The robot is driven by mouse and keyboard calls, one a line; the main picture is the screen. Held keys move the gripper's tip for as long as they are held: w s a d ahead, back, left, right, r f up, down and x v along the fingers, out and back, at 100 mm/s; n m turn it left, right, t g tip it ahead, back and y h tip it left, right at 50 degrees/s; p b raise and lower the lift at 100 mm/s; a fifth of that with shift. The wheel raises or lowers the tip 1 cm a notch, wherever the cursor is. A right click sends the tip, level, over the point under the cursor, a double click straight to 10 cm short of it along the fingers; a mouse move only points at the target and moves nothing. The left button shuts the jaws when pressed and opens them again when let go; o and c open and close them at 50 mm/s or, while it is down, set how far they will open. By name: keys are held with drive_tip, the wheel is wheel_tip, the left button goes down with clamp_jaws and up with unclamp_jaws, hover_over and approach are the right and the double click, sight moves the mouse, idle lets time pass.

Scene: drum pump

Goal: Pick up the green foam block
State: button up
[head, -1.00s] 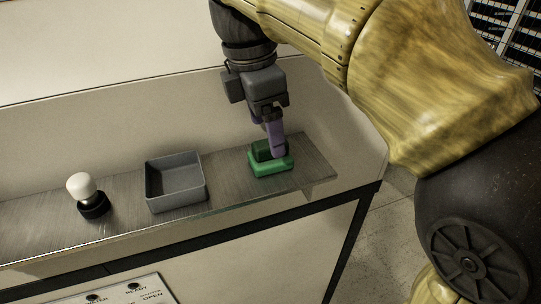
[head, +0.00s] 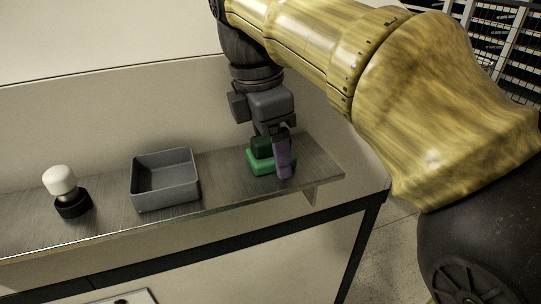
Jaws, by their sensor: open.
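The green foam block (head: 259,163) lies on the metal shelf near its right end. Its upper part looks dark green and its lower part brighter. My gripper (head: 279,165) points down at it from above and is open. One purple finger shows in front of the block's right part, with its tip reaching down to about the block's lower edge. The other finger is not clearly visible. I cannot tell whether the visible finger touches the block.
A grey open tray (head: 166,196) stands on the metal shelf (head: 222,184) left of the block and looks empty. A white knob on a black base (head: 66,191) stands further left. A pale wall rises behind the shelf. The shelf's right end is close to the block.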

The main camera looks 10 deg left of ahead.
idle(0.3)
drive_tip(key=c, duration=1)
drive_tip(key=shift+r, duration=0.1)
drive_tip(key=shift+c, duration=0.2)
wheel_tip(320, 180, up, 10)
drive_tip(key=p, duration=0.3)
drive_tip(key=o, duration=0.4)
drive_tip(key=c, duration=0.3)
drive_tip(key=shift+w, duration=0.1)
